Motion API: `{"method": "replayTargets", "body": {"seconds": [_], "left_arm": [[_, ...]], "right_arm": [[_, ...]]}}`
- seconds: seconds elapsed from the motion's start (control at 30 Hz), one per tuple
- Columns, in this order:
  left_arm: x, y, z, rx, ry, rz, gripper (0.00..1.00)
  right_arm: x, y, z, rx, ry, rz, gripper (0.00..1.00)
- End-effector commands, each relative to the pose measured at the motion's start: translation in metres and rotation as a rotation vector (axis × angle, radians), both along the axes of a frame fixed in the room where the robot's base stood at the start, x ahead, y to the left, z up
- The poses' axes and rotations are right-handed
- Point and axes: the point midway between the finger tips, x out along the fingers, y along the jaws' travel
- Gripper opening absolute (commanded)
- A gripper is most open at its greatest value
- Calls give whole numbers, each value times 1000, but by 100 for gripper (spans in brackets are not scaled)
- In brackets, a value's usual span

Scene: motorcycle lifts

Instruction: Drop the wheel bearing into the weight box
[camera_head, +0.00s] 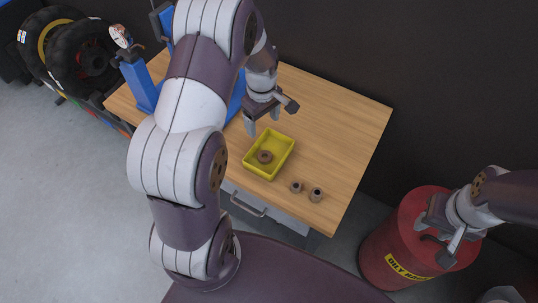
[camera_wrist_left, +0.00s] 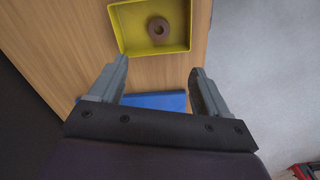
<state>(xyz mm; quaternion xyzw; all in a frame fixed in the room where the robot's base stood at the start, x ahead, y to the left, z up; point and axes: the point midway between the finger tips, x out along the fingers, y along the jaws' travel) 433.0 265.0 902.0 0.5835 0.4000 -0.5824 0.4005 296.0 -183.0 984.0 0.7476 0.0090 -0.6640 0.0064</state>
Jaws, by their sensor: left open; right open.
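A yellow box (camera_head: 285,147) stands on the wooden table, and a brown ring-shaped bearing (camera_head: 265,157) lies inside it. In the left wrist view the yellow box (camera_wrist_left: 127,35) is at the top, with the bearing (camera_wrist_left: 158,28) inside. Two more small brown ring-shaped parts stand on the table beside the box, a left one (camera_head: 296,187) and a right one (camera_head: 316,194). My left gripper (camera_head: 262,127) is open and empty above the table, just behind the box; its fingers also show in the left wrist view (camera_wrist_left: 158,85). My right gripper (camera_head: 446,243) is open over the red drum.
The wooden table (camera_head: 350,125) is clear at its right and back. A blue stand (camera_head: 145,85) is at the table's left end. A red drum (camera_head: 385,250) stands right of the table. Tyres (camera_head: 75,50) stand at the far left.

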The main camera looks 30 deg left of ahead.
Motion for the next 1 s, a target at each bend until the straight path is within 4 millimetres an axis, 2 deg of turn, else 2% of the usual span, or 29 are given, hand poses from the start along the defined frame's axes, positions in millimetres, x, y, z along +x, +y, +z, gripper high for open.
{"method": "replayTargets", "body": {"seconds": [0.1,0.3,0.83,0.93,1.0], "left_arm": [[0,0,28,0,-2,0,77],[0,0,52,0,0,0,77],[0,0,54,-1,1,-15,77],[0,0,51,4,-14,-158,77],[-19,-4,44,3,-8,-357,77]], "right_arm": [[0,0,-1,0,0,0,43],[0,0,-2,0,0,0,43],[0,0,-1,0,0,0,43],[0,0,-1,0,0,0,43],[0,0,-1,0,0,0,43]]}}
